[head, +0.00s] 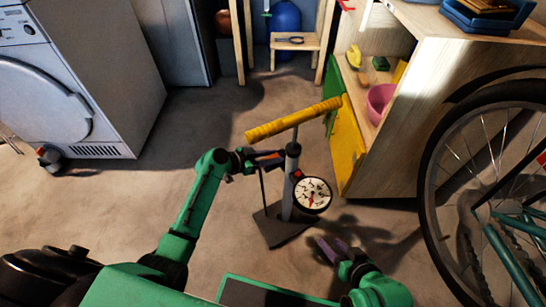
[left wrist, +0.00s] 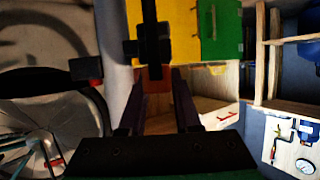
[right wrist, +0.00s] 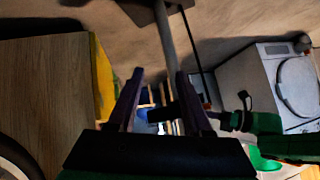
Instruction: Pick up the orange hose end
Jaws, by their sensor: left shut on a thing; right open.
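A floor pump with a yellow handle (head: 293,118), a grey barrel (head: 289,180) and a round white gauge (head: 313,195) stands upright on a dark base plate (head: 275,228). My left gripper (head: 268,158) is beside the upper barrel, shut on the orange hose end (left wrist: 155,82), which shows between its fingers in the left wrist view. In the head view the hose end is mostly hidden by the fingers. The thin black hose (head: 263,187) hangs from there towards the base. My right gripper (head: 330,247) is open and empty, low, right of the base.
A wooden cabinet (head: 455,85) with a yellow door and a pink bowl (head: 380,102) stands behind at right. A bicycle wheel (head: 500,190) is at the right edge. A white washing machine (head: 85,75) is at left. The floor between is clear.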

